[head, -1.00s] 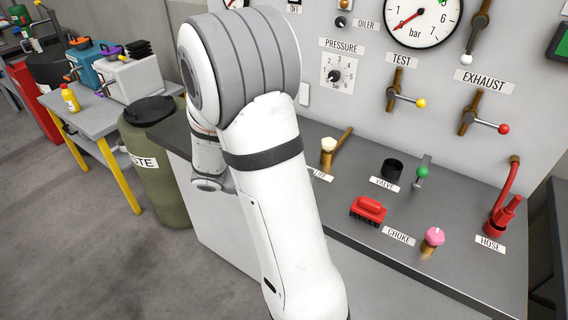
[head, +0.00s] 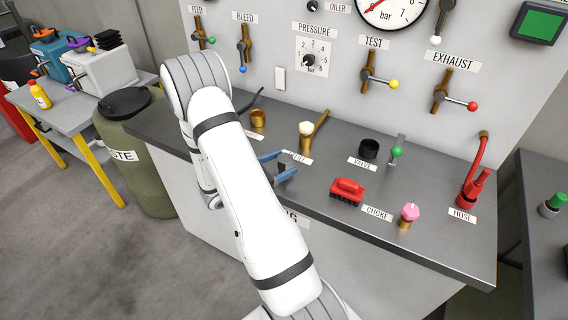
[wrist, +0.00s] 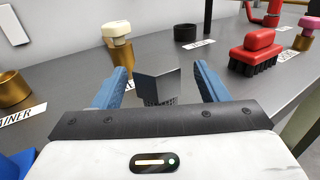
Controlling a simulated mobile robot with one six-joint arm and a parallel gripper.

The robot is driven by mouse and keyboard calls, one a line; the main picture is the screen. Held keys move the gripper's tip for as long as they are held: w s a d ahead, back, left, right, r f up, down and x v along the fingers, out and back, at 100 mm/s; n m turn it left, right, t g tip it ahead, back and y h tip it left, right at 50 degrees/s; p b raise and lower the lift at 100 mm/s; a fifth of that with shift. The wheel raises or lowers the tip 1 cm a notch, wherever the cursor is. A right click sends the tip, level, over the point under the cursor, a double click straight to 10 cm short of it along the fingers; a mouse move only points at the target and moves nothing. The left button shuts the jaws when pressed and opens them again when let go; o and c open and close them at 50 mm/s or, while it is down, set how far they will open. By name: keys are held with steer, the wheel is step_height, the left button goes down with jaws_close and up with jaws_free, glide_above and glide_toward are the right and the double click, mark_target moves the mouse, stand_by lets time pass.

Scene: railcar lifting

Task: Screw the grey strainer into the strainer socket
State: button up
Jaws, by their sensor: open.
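A dark grey faceted piece with a mesh-like lower part, apparently the grey strainer (wrist: 158,86), is between my blue fingers in the wrist view. Gaps show between it and both fingers. My gripper (wrist: 160,69) is open around it, low over the grey bench; its blue fingers also show in the head view (head: 280,166). The strainer's base is hidden by my gripper body. The strainer socket looks to be the brass ring (wrist: 13,88) at the left of the wrist view, beside a label ending in "AINER". It stands at the bench's back left in the head view (head: 258,118).
A cream-topped brass valve (wrist: 117,38) stands behind my left finger. A black ring (wrist: 186,34) and a red brush (wrist: 257,52) are to the right. A pink-knobbed choke (head: 408,214) and red hose fitting (head: 474,188) stand farther right. The panel wall rises behind.

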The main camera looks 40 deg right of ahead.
mark_target(290, 159)
steer(key=d+p, duration=0.1)
steer(key=d, duration=0.2)
steer(key=shift+s+d, duration=0.15)
steer(key=shift+d, duration=0.15)
steer(key=c, duration=1.2)
